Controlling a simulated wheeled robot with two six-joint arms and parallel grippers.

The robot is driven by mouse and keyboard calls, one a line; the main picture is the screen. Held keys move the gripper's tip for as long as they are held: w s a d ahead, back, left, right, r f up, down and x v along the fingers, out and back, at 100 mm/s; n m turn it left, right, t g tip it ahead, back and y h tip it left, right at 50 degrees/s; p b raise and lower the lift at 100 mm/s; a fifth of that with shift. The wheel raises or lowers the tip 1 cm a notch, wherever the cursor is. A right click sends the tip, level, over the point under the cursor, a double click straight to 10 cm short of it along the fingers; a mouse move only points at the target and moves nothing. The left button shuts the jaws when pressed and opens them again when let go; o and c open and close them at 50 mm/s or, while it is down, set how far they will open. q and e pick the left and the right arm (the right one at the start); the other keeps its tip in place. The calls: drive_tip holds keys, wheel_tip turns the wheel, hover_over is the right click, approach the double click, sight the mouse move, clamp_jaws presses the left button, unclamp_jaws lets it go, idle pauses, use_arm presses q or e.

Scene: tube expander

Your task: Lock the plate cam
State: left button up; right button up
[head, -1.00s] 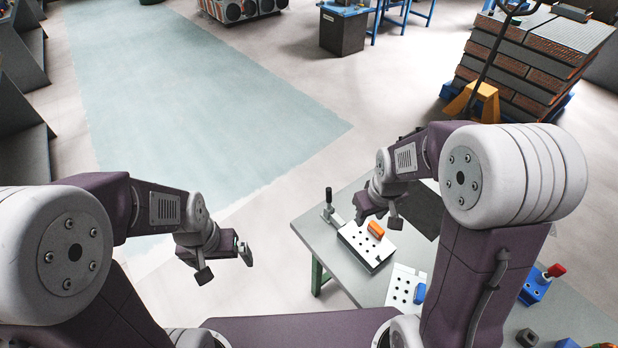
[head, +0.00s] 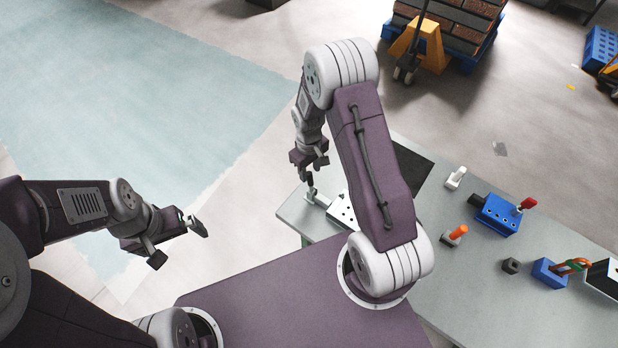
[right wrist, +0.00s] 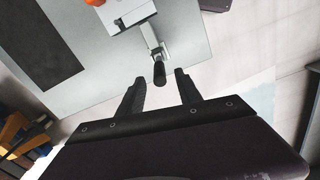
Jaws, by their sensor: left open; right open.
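The plate cam looks to be the metal lever with a black handle (head: 310,181) at the near-left end of the table. It joins a white plate with holes (head: 343,211), partly hidden behind my right arm. In the right wrist view the black handle (right wrist: 159,73) points towards my right gripper (right wrist: 161,86). The handle end lies just ahead of the gap between the open fingers, apparently not gripped. In the head view my right gripper (head: 312,168) is close above the handle. My left gripper (head: 178,243) is open and empty, off the table to the left.
The grey table (head: 470,285) holds a blue block with a red handle (head: 497,214), an orange-topped part (head: 456,234), a white part (head: 455,177), a dark nut-like piece (head: 511,265) and another blue block (head: 548,273). An orange piece (right wrist: 95,3) shows near the plate. Floor left of the table is clear.

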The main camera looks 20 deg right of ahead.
sight(310, 179)
drive_tip(key=f, duration=0.4)
drive_tip(key=f+p, duration=0.1)
drive_tip(key=f, duration=0.1)
drive_tip(key=shift+w+d, duration=0.1)
drive_tip(key=shift+w, duration=0.15)
drive_tip(key=shift+s+f, duration=0.1)
drive_tip(key=shift+f, duration=0.15)
drive_tip(key=shift+c, duration=0.5)
clamp_jaws()
